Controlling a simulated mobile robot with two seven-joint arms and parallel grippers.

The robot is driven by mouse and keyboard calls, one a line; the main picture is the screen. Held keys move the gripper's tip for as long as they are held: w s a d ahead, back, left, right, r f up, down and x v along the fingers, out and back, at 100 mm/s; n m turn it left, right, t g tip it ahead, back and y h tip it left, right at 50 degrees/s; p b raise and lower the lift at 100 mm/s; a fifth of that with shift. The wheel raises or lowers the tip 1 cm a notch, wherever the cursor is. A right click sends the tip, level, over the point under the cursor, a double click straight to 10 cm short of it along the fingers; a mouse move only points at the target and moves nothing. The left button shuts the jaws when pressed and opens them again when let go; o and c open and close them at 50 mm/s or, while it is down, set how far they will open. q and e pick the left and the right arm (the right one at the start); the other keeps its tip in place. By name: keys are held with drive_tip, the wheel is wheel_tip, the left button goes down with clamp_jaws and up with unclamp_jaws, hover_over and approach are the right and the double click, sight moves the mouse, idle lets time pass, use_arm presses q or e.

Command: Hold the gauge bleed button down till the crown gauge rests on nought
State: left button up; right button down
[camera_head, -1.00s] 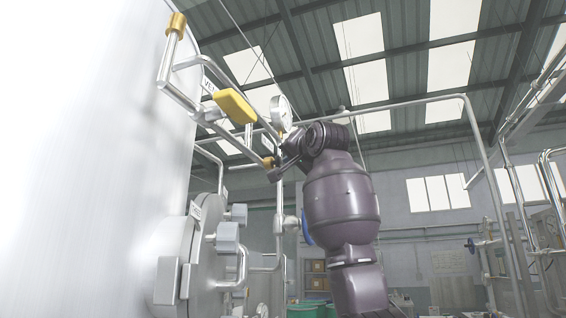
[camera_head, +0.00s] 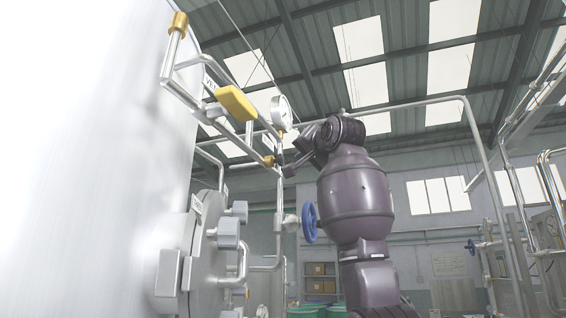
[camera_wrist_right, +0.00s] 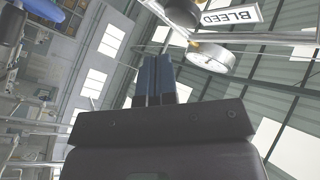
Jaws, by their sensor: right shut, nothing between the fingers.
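The crown gauge (camera_head: 281,113) is a white round dial on the pipework beside the big tank. It also shows in the right wrist view (camera_wrist_right: 212,56), but I cannot read its needle. A white BLEED label (camera_wrist_right: 232,18) is above the gauge there. A dark round part (camera_wrist_right: 182,11) sits beside the label; I cannot tell if it is the bleed button. My right gripper (camera_head: 286,172) is just below the gauge, close to a small brass fitting (camera_head: 269,160). Its fingers (camera_wrist_right: 156,66) are shut and empty, apart from the dark part. My left gripper is out of view.
The big tank (camera_head: 90,150) fills the left side, with a round hatch (camera_head: 205,255) low on it. A yellow lever (camera_head: 235,103) sits left of the gauge. A blue handwheel (camera_head: 310,222) is close left of my right arm. Open room lies to the right.

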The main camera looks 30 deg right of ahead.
drive_tip(key=s+d, duration=0.1)
drive_tip(key=s+d+b, duration=0.1)
drive_tip(key=shift+s+d, duration=0.15)
drive_tip(key=shift+s, duration=0.2)
drive_tip(key=shift+f, duration=0.1)
idle(0.5)
